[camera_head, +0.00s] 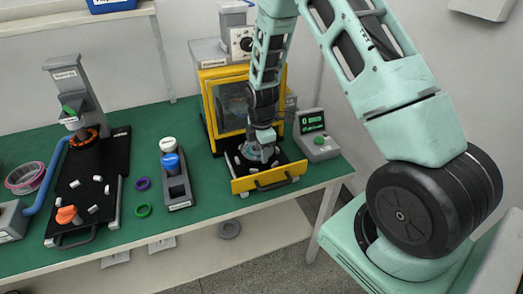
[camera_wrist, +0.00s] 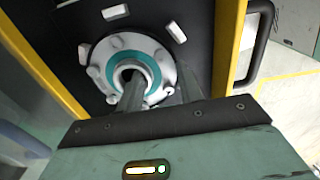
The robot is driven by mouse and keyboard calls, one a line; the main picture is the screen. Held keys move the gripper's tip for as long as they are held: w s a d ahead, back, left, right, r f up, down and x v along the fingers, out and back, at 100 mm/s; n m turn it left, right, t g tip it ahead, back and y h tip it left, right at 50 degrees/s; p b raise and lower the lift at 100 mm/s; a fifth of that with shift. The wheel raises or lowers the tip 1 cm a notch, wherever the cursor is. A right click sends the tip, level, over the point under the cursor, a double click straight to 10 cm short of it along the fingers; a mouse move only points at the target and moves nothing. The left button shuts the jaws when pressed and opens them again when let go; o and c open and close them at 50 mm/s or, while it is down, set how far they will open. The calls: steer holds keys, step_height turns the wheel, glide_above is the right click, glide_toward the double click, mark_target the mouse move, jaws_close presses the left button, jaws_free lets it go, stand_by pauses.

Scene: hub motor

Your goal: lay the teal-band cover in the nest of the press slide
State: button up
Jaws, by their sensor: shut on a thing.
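The teal-band cover (camera_wrist: 104,67) is a pale grey flanged disc with bolt bosses and a teal ring around a central hole. It also shows in the head view, partly hidden under my gripper (camera_head: 262,143). My gripper (camera_wrist: 158,88) is shut on the cover, one dark finger near the hole and the other towards its right side. The press slide (camera_head: 240,186) is a black tray with a yellow front and dark handle, pulled out of the yellow press. The cover is over the slide's middle and hides the nest. I cannot tell whether it is seated or just above.
White blocks (camera_wrist: 115,12) stand on the slide around the cover. The yellow press frame (camera_head: 212,110) rises behind. A control box (camera_head: 318,148) stands right. To the left are a grey rack (camera_head: 178,192) with bottles, purple and green rings (camera_head: 143,210), and a black fixture (camera_head: 90,185).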

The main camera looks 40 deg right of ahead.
steer(key=shift+f, duration=0.35)
steer(key=shift+f, duration=0.1)
steer(key=shift+f+b, duration=0.45)
steer(key=shift+f, duration=0.25)
stand_by(0.4)
steer(key=o, duration=1.1)
steer(key=shift+c, duration=0.2)
steer(key=shift+r, duration=0.1)
step_height(320, 180, up, 17)
steer(key=b, duration=0.2)
steer(key=shift+r, duration=0.15)
